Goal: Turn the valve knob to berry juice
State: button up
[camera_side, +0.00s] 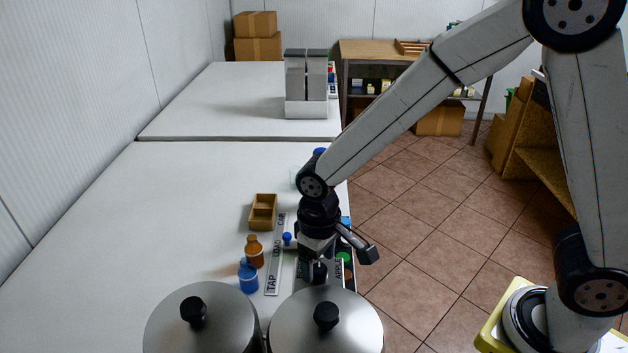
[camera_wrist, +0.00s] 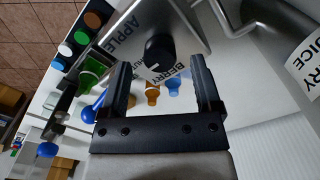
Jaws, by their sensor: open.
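The valve knob (camera_wrist: 158,50) is round and black, on a shiny metal plate (camera_wrist: 185,22) with printed APPLE and BERRY labels. In the wrist view APPLE is left of the knob and BERRY lies below and to its right. Which label the knob points to cannot be told. It also shows in the side view as a black knob (camera_side: 320,273) just below my gripper (camera_side: 317,258). In the wrist view my gripper (camera_wrist: 160,68) is open, its two dark fingers spread with the knob just beyond and between their tips. No contact is visible.
Two steel vessels with black-knobbed lids, a left one (camera_side: 207,320) and a right one (camera_side: 345,325), stand close in front. An orange bottle (camera_side: 254,252), a blue bottle (camera_side: 248,276) and a wooden box (camera_side: 263,211) stand to the left. The table's left part is clear.

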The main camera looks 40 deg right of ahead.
jog(key=shift+f, duration=0.75)
grip_shut()
jog(key=shift+n, duration=0.4)
jog(key=n, duration=1.1)
dwell(0.4)
